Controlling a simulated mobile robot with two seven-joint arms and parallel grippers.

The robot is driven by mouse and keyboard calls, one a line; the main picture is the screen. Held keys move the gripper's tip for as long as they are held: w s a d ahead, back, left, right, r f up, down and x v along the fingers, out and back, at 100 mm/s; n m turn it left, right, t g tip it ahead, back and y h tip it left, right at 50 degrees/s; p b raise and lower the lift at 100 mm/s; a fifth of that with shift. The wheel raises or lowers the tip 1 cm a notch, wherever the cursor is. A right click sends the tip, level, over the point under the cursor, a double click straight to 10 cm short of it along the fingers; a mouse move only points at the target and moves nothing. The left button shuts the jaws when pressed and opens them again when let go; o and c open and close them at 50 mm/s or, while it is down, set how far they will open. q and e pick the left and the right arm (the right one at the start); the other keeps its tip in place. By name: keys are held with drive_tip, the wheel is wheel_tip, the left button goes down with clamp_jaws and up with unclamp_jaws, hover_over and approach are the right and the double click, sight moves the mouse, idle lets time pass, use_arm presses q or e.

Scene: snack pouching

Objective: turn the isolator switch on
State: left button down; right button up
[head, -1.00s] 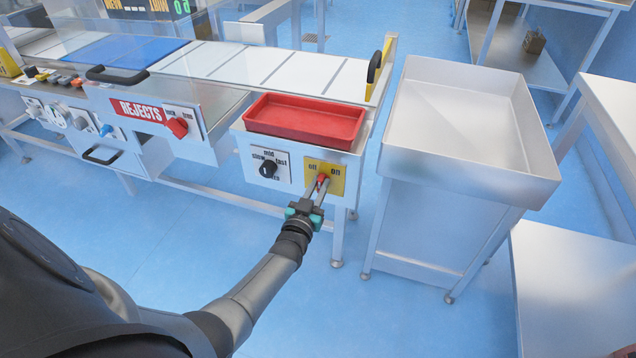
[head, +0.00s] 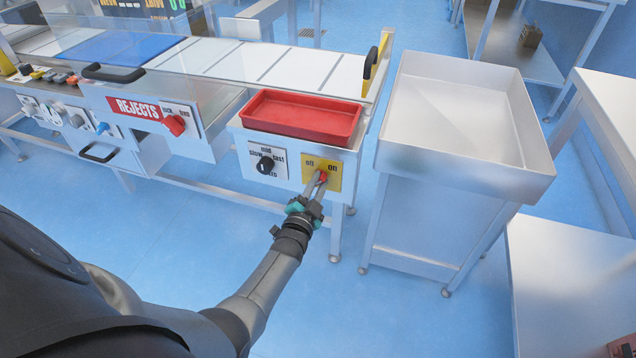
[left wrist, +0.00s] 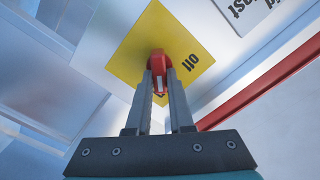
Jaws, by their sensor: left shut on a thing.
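The isolator switch is a red handle (head: 323,177) on a yellow plate (head: 308,180) marked off and on, at the front of the bench end. In the left wrist view the red handle (left wrist: 160,62) stands on the yellow plate (left wrist: 135,52), with the off mark at its right; the on mark is not visible there. My left gripper (head: 321,180) reaches up to the switch from below, its fingers closed on the red handle. The left fingertips (left wrist: 160,75) sit on both sides of the handle. My right gripper is not in view.
A black speed knob (head: 265,165) sits on a white plate left of the switch. A red tray (head: 302,134) rests above the panel. A red rejects knob (head: 175,124) is further left. A metal bin stand (head: 420,215) stands close to the right.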

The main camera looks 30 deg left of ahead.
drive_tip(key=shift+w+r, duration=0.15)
use_arm(q)
drive_tip(key=shift+m, duration=0.3)
drive_tip(key=c, duration=0.8)
unclamp_jaws()
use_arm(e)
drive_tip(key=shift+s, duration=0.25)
use_arm(q)
drive_tip(key=shift+s, duration=0.2)
drive_tip(key=shift+s+d+p, duration=0.2)
drive_tip(key=shift+s+p, duration=0.2)
drive_tip(key=shift+s, duration=0.15)
drive_tip(key=p+v, duration=0.4)
drive_tip(key=v, duration=0.9)
drive_tip(key=shift+s, duration=0.4)
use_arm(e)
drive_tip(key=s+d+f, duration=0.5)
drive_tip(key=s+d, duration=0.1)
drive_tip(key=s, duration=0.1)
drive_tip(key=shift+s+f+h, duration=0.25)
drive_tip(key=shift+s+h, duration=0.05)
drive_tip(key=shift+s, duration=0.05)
use_arm(q)
drive_tip(key=shift+f, duration=0.1)
